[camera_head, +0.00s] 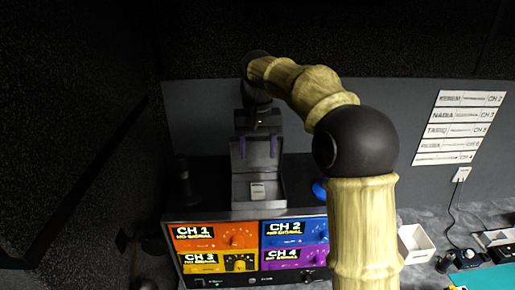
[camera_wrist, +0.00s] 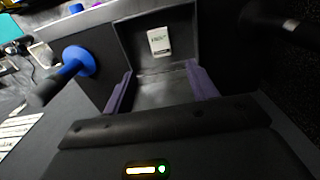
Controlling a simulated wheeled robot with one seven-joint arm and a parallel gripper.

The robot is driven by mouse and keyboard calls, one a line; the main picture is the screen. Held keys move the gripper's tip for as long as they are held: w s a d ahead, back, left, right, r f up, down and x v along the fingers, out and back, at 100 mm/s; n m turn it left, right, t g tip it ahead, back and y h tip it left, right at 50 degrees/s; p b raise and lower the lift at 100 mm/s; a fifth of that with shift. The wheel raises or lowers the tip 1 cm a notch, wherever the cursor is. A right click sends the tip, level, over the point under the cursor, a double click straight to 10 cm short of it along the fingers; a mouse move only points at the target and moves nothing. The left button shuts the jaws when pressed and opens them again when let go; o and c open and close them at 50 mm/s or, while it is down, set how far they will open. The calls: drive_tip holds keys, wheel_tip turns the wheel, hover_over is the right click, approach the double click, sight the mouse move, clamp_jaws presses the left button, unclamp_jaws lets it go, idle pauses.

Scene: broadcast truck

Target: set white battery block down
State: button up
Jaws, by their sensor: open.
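The white battery block (camera_head: 257,190) lies in a grey open tray (camera_head: 240,192) just behind the channel panel. It also shows near the top of the wrist view (camera_wrist: 159,41), inside the same tray, with small dark print on its face. My gripper (camera_head: 258,147) is open, with its two purple fingers apart and nothing between them. In the wrist view the fingers (camera_wrist: 160,88) point toward the tray, and the block is beyond their tips, apart from them. In the head view the gripper is on the far side of the block.
A channel panel (camera_head: 251,249) with coloured screens stands in front of the tray. A blue-topped microphone (camera_wrist: 75,62) is close beside the tray. A white bin (camera_head: 415,243), a cable and small devices lie to the right. A name sheet (camera_head: 460,128) hangs at the back right.

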drive_tip(key=shift+n+t, duration=0.3)
drive_tip(key=shift+t, duration=0.3)
drive_tip(key=s+d+f, duration=0.2)
drive_tip(key=f, duration=0.1)
drive_tip(key=s+d+f, duration=0.1)
drive_tip(key=s+f, duration=0.2)
drive_tip(key=s+d+f, duration=0.2)
drive_tip(key=s+f, duration=0.1)
drive_tip(key=f, duration=0.1)
drive_tip(key=shift+s+d, duration=0.2)
drive_tip(key=shift+d, duration=0.15)
drive_tip(key=s+d+f, duration=0.2)
drive_tip(key=s+f, duration=0.2)
drive_tip(key=s, duration=0.3)
drive_tip(key=s+d+f+t, duration=0.1)
drive_tip(key=s+d+f, duration=0.2)
drive_tip(key=s, duration=0.3)
drive_tip(key=shift+s+d+f, duration=0.35)
drive_tip(key=shift+s+f, duration=0.05)
drive_tip(key=shift+f, duration=0.25)
